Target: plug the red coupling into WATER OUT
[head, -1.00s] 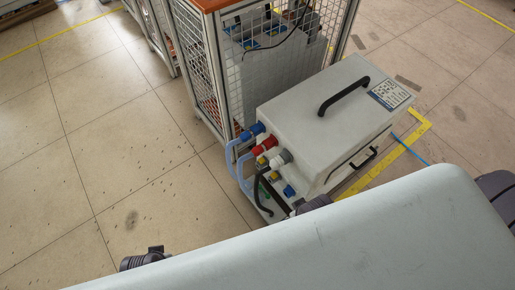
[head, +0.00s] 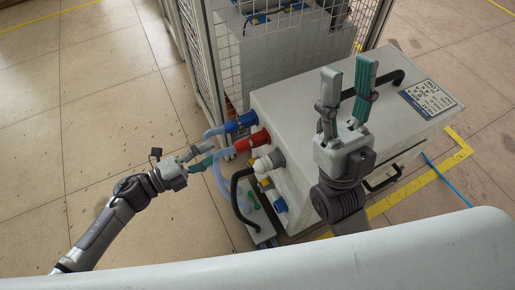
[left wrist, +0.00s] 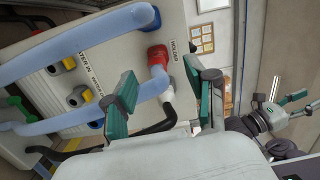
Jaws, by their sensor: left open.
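The red coupling (head: 252,141) sits on the front panel of the grey heater box (head: 345,118), with a pale blue hose on it. In the left wrist view the red coupling (left wrist: 157,56) is beside a label that reads HOLDER. My left gripper (head: 208,154) is open, just left of the coupling, beside its hose. In the wrist view its fingers stand apart on either side of that hose. Yellow-ringed sockets (left wrist: 68,65) are on the panel near a partly legible WATER label; which is WATER OUT I cannot tell. My right gripper (head: 348,80) is open and empty above the box.
A blue coupling (head: 240,122) with its own hose is close beside the red one. A mesh cage (head: 240,50) stands behind the box. The floor to the left is clear.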

